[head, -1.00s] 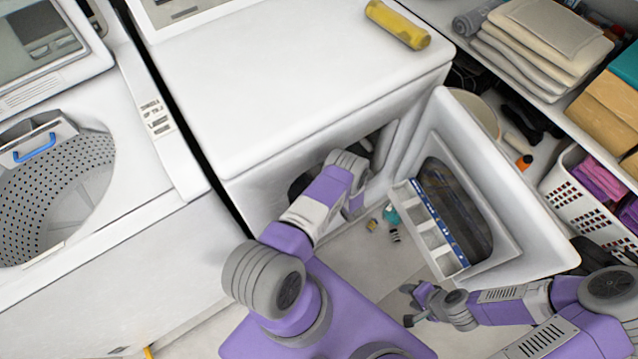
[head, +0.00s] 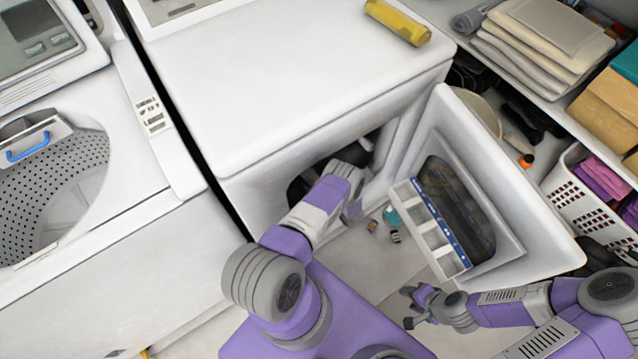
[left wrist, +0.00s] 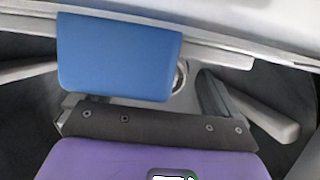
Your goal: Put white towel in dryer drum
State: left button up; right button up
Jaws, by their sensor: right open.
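The dryer (head: 290,75) stands front-open in the head view, its door (head: 515,235) swung out to the right. The dark drum opening (head: 298,188) shows below its top. My left arm reaches into this opening, and its gripper is hidden there in the head view. In the left wrist view my left gripper (left wrist: 155,90) has its dark right finger set well off centre, apart from a blue block-like thing (left wrist: 118,55) that covers most of the left finger. I cannot identify a white towel in either view. My right gripper (head: 408,306) is open and empty below the door.
A top-loading washer (head: 90,260) with an open tub stands left. A yellow bottle (head: 398,22) lies on the dryer. Shelves at right hold folded cloths (head: 545,40) and a white basket (head: 585,205). Small items (head: 392,220) lie on the floor between dryer and door.

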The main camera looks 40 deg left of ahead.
pick_arm(q)
jog(key=shift+r, duration=0.2)
jog(key=p+v, duration=0.3)
jog(key=v, duration=0.7)
jog(key=shift+d+r, duration=0.25)
jog(key=shift+s+d+r+p, duration=0.1)
jog(key=shift+s+d+p, duration=0.1)
jog(key=shift+d, duration=0.1)
jog(key=shift+s+d+r+p, duration=0.1)
jog(key=shift+d+p, duration=0.1)
jog(key=shift+d, duration=0.1)
